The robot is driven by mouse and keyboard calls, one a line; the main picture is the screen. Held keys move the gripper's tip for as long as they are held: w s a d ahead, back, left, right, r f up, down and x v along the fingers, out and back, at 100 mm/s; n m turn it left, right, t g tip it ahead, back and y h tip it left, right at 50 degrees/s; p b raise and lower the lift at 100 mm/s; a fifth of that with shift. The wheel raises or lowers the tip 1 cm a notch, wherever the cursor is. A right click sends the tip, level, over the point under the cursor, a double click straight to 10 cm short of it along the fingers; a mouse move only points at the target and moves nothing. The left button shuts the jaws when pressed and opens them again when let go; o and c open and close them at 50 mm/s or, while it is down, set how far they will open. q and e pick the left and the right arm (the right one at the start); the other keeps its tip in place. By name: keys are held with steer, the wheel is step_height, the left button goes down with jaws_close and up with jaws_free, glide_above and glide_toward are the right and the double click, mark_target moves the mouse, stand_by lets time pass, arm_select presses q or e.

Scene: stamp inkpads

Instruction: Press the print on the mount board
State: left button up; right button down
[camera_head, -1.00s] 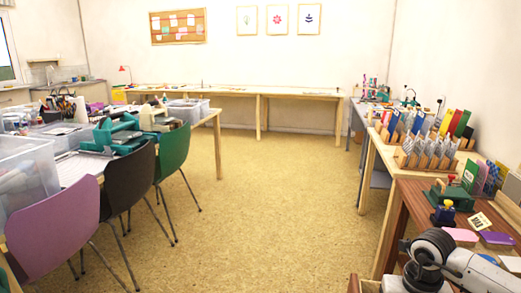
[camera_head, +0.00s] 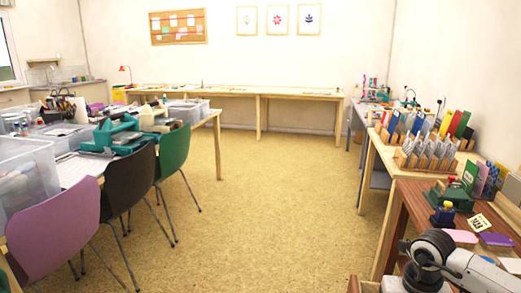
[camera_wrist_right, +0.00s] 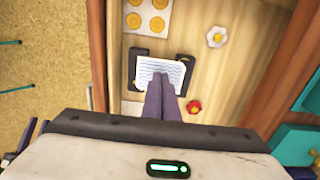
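In the right wrist view, a print (camera_wrist_right: 150,72), a pale sheet with blue lines, lies between black corner pieces (camera_wrist_right: 138,54) on a light wooden surface. I cannot make out a separate mount board under it. My right gripper (camera_wrist_right: 161,76) is over the print with its two dark fingers together, the tips overlapping its middle. Whether they touch it is unclear, and they hide part of it. In the head view only my right arm shows at the lower right. My left gripper is in neither view.
Around the print are a card with yellow discs (camera_wrist_right: 147,15), a white flower-like piece (camera_wrist_right: 217,37) and a red one (camera_wrist_right: 194,106). Teal items (camera_wrist_right: 294,143) lie at the right. The head view shows a brown bench (camera_head: 408,204) with a green press (camera_head: 452,196) and purple pad (camera_head: 496,240).

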step_height(320, 180, up, 6)
steer(key=p, duration=0.4)
steer(key=shift+r, duration=0.25)
